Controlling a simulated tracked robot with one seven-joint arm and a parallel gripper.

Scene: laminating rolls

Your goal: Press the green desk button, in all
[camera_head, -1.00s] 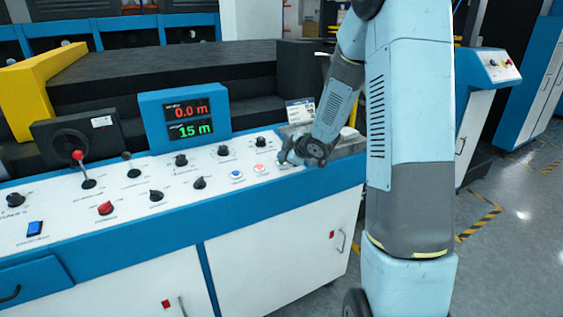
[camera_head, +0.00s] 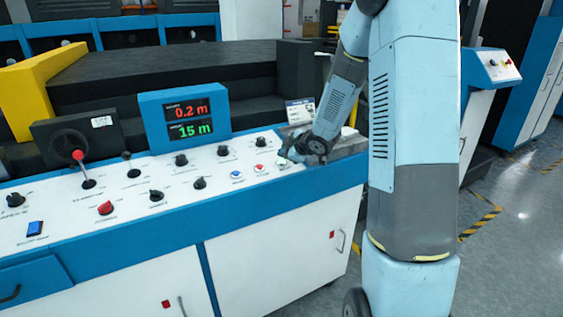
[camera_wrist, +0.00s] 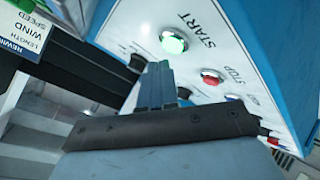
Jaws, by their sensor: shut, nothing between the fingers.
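The green button (camera_wrist: 174,42) sits on the white panel beside the word START in the wrist view. It looks bright, as if lit. My gripper (camera_wrist: 158,68) is shut and empty, with its tips just below the button in that picture and apparently apart from it. In the head view my gripper (camera_head: 287,151) hangs over the right end of the control panel (camera_head: 215,185). I cannot clearly make out the green button there.
The red STOP button (camera_wrist: 212,77) and a blue button (camera_head: 237,174) are close by. Several black knobs, a red-tipped lever (camera_head: 79,156) and a red knob (camera_head: 105,208) stand farther left. The display (camera_head: 187,117) reads 0.2 m above 15 m.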

